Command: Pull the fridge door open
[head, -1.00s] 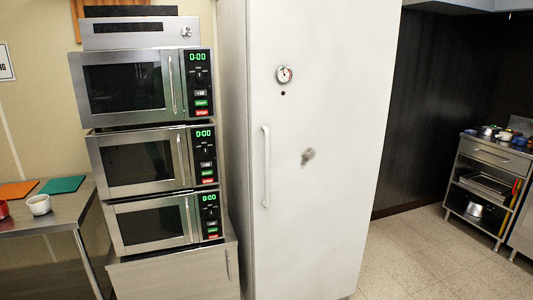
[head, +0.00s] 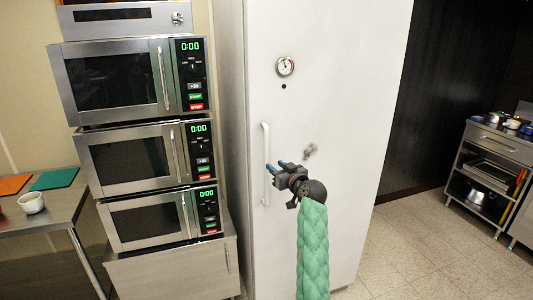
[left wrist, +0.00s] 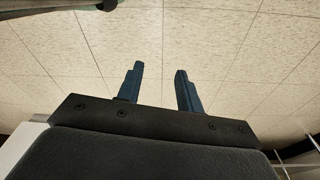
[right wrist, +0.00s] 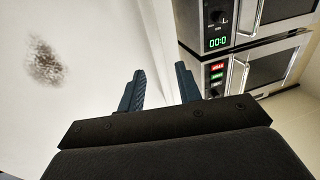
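The tall white fridge door (head: 335,90) is closed and fills the middle of the head view. Its long vertical white handle (head: 265,140) is near the door's left edge. My right gripper (head: 268,170) is in front of the door, its blue fingertips level with the handle's middle and overlapping it in the picture; I cannot tell whether they touch it. The right wrist view shows the fingers (right wrist: 159,73) apart, with nothing clearly between them. My left gripper (left wrist: 159,69) is open and empty above the floor, out of the head view.
Stacked microwaves (head: 125,160) stand close to the fridge's left. A steel table (head: 50,220) with cutting boards and a white bowl (head: 31,203) is further left. Tiled floor (head: 410,250) is free at the right, before a steel cart (head: 490,175).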

